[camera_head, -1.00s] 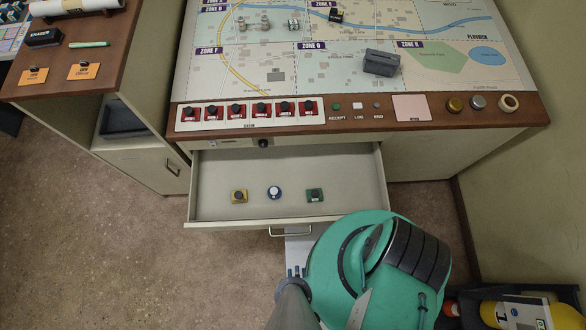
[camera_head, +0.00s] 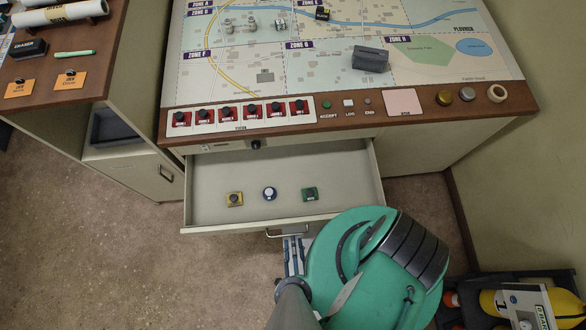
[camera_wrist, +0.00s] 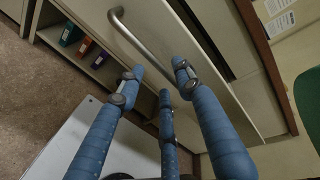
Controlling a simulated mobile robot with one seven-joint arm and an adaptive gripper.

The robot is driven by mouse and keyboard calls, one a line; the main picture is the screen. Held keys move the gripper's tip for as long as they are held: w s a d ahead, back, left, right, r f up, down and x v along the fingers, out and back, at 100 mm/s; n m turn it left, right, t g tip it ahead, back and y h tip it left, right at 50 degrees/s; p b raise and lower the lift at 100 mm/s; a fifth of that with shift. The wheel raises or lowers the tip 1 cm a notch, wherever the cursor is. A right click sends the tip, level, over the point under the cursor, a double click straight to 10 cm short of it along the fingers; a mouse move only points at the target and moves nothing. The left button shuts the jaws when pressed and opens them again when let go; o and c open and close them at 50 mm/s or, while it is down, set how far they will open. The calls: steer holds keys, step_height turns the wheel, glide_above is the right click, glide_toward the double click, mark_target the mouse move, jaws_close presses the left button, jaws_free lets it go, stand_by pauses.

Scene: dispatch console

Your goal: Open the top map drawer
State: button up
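The top map drawer (camera_head: 340,185) stands pulled out under the map console, its inside showing. Its metal bar handle (camera_head: 287,233) is on the front face and shows in the wrist view as a bent bar (camera_wrist: 142,42). My gripper (camera_head: 294,243) is just in front of the handle, partly hidden behind my green arm. In the wrist view, the blue fingers of my gripper (camera_wrist: 152,78) are spread, with nothing held between them. The handle lies close to the fingertips; I cannot tell whether they touch.
A side cabinet (camera_head: 135,165) stands left. A yellow cylinder (camera_head: 490,302) lies lower right by the wall. Floor is clear at lower left.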

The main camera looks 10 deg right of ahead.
steer(key=shift+x, duration=0.9)
jaws_close()
